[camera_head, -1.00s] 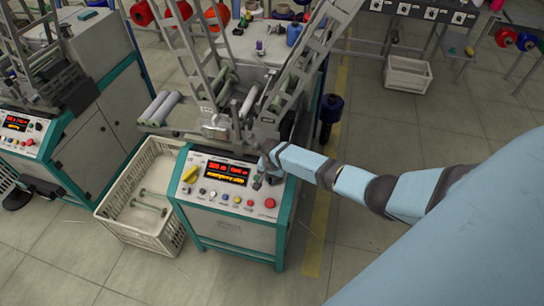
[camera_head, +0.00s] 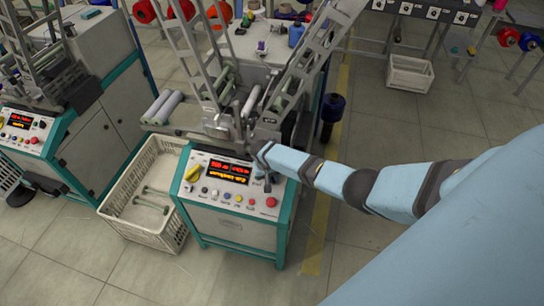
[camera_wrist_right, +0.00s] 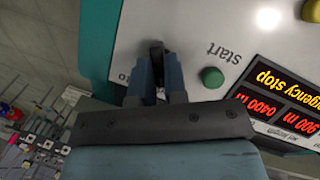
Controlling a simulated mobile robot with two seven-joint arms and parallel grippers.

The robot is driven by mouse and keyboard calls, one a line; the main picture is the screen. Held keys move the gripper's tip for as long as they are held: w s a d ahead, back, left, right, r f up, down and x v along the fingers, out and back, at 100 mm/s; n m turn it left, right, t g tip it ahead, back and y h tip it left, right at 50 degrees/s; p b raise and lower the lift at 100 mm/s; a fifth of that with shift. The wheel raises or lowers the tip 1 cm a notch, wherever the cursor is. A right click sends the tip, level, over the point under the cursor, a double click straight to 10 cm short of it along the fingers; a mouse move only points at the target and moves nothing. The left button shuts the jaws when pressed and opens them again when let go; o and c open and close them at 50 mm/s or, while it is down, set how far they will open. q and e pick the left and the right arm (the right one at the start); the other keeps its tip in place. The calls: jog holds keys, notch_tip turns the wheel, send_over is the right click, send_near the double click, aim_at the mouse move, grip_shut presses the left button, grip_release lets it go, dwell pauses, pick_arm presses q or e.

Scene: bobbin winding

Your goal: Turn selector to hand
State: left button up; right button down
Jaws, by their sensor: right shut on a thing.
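The selector (camera_wrist_right: 157,52) is a small black knob on the white control panel, partly hidden between my fingers. My right gripper (camera_wrist_right: 157,88) is shut on it, and its two grey-blue fingers reach the panel. A partly covered label ending in "to" is beside the knob. In the head view my right gripper (camera_head: 267,182) is at the right part of the panel (camera_head: 218,198), and the knob cannot be made out there. My left gripper is not in view.
A green start button (camera_wrist_right: 212,77) is close to my fingers. The lit display (camera_head: 229,172) reads "emergency stop" in the wrist view. A red button (camera_head: 271,202) and a yellow switch (camera_head: 193,172) are on the panel. A white crate (camera_head: 120,213) stands left of the machine.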

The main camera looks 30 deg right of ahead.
dwell(0.4)
jog(key=c, duration=1.2)
grip_release()
jog(key=shift+o, duration=0.2)
jog(key=shift+r, duration=0.1)
jog(key=p+v, duration=0.1)
jog(key=v, duration=1.2)
jog(key=shift+r, duration=0.3)
jog(key=shift+w+a, duration=0.15)
